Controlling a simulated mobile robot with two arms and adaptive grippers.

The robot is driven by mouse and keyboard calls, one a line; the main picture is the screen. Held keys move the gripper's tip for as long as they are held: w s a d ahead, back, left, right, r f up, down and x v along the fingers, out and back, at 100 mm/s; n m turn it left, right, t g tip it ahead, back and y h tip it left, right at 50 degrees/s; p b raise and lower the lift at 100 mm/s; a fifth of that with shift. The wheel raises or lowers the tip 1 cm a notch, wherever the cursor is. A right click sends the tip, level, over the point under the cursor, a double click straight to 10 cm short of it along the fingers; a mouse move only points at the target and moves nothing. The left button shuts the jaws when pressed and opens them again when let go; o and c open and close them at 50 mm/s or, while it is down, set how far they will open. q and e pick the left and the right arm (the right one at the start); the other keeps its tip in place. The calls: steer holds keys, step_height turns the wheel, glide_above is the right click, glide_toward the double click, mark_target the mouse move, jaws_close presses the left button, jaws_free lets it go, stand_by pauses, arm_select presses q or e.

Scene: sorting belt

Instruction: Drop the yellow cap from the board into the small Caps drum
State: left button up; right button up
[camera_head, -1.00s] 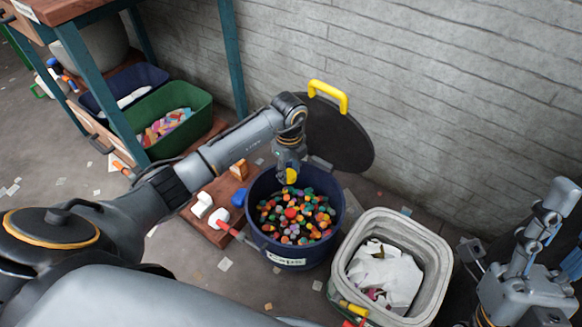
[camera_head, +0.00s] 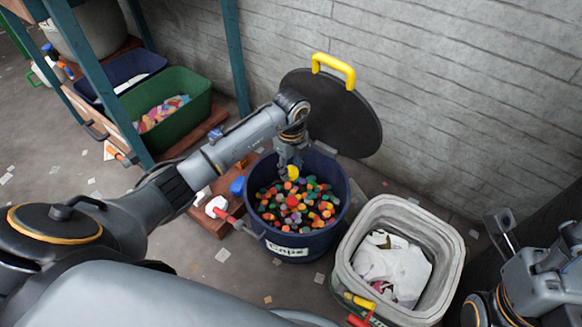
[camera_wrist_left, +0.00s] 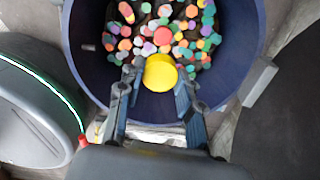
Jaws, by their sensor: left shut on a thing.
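The yellow cap (camera_wrist_left: 160,73) is held between the fingers of my left gripper (camera_head: 292,170), which is shut on it. The cap also shows in the head view (camera_head: 293,173) as a small yellow spot. The small Caps drum (camera_head: 262,222) is dark blue, labelled "Caps" and holds many mixed coloured caps. My left gripper points down over the drum's opening, with the cap above the pile near the back side in the head view. In the left wrist view the drum (camera_wrist_left: 84,60) surrounds the cap. My right arm shows at the right edge; its fingertips are not clear.
A dark round lid with a yellow handle (camera_head: 333,68) leans on the wall behind the drum. A grey bin (camera_head: 440,255) with white scraps stands to the right. A wooden board (camera_head: 213,222) with a white cap and blue piece lies left. Green and blue crates sit under the bench.

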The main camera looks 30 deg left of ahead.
mark_target(291, 171)
arm_select(q)
steer(key=o, duration=0.7)
steer(key=shift+r, duration=0.1)
step_height(291, 171, up, 12)
steer(key=shift+f, duration=0.1)
stand_by(0.4)
